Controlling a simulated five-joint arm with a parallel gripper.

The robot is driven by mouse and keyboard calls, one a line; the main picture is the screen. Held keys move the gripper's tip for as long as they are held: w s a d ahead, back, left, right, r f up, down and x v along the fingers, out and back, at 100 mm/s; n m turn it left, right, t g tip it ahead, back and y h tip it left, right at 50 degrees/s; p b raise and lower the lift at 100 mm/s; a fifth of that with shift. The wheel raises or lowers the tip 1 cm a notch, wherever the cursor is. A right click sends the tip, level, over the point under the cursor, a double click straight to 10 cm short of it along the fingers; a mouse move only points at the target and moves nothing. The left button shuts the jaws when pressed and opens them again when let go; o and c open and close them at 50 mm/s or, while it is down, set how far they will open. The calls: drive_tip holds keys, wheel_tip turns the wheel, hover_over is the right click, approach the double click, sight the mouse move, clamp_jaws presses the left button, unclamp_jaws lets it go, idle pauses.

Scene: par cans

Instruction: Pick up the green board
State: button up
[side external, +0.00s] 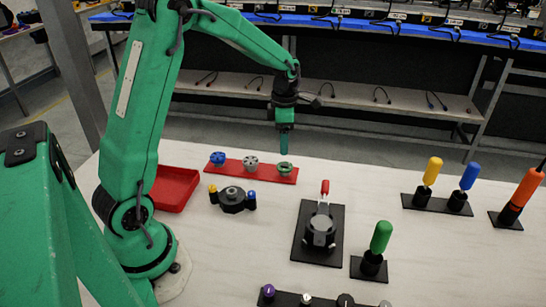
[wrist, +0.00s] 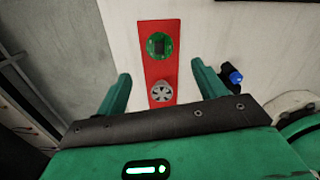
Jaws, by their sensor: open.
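The green board (wrist: 151,46) is a small round green piece with a dark square centre. It sits at one end of a red strip (wrist: 172,28), and in the side view the green piece (side external: 285,167) is at the strip's right end. My gripper (wrist: 160,76) is open and empty, its two green fingers spread to either side of the strip. In the side view my gripper (side external: 284,152) points down, just above and behind the green piece, apart from it as far as I can tell.
A grey round piece (side external: 251,163) and a blue one (side external: 218,158) share the strip. A red tray (side external: 173,188) lies left. A dark round fixture (side external: 232,199), a black clamp plate (side external: 319,237) and upright coloured handles (side external: 381,237) stand nearer and right.

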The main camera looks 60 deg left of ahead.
sight(283, 165)
drive_tip(key=shift+f, duration=0.25)
drive_tip(key=shift+f, duration=1.2)
drive_tip(key=shift+f, duration=0.1)
drive_tip(key=shift+f, duration=2.45)
drive_tip(key=shift+c, duration=0.4)
drive_tip(key=c, duration=1)
